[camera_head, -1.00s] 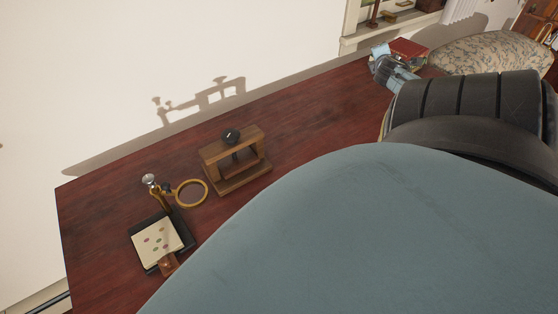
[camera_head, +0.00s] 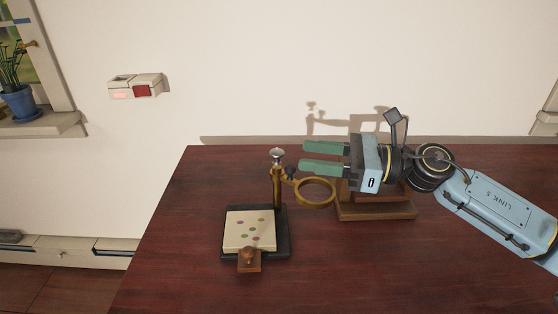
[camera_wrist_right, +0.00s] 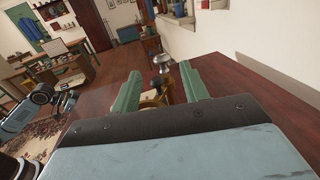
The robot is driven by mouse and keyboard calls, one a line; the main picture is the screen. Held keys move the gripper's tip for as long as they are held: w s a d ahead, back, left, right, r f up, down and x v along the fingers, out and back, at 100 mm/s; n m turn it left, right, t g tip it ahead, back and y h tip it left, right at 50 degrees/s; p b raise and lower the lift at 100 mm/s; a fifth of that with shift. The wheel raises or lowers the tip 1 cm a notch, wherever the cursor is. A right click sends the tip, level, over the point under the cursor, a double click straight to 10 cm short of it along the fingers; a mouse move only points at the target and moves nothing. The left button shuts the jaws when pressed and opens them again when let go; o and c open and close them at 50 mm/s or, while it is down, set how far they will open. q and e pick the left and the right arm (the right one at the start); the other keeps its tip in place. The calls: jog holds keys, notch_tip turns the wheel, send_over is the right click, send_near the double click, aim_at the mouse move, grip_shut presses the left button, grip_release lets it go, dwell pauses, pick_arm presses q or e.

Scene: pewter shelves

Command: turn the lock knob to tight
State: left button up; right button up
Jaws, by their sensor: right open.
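A stand has a dark base (camera_head: 283,243), a brass post (camera_head: 278,190) and a silver knob (camera_head: 277,154) on top. A small dark knob (camera_head: 290,171) sits on the post's side, by the brass ring (camera_head: 315,203). My right gripper (camera_head: 304,156) is open and empty, its green fingers pointing left toward the post top, just right of it. In the right wrist view the silver knob (camera_wrist_right: 162,60) shows beyond the gap between the fingers (camera_wrist_right: 161,82). A wooden frame (camera_head: 375,211) stands behind my right gripper; its top is hidden.
A card with coloured dots (camera_head: 249,231) lies on the stand's base, with a small wooden block (camera_head: 249,261) at its front. The red-brown table (camera_head: 350,275) is clear in front. A wall box with a red part (camera_head: 136,87) is at the back left.

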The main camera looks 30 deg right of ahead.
aim_at(277, 150)
pick_arm(q)
jog(key=shift+s+a+f+g+p, duration=0.2)
jog(key=shift+s+a+f+g, duration=0.1)
jog(key=shift+s+g, duration=0.25)
jog(key=shift+s+a+f+g+p, duration=0.15)
jog(key=shift+s+a+f+g, duration=0.15)
jog(key=shift+s, duration=0.4)
pick_arm(e)
jog(key=shift+x, duration=3.65)
jog(key=shift+c, duration=0.2)
jog(key=c, duration=0.9)
pick_arm(q)
jog(key=shift+s+y, duration=0.1)
jog(key=shift+y, duration=0.2)
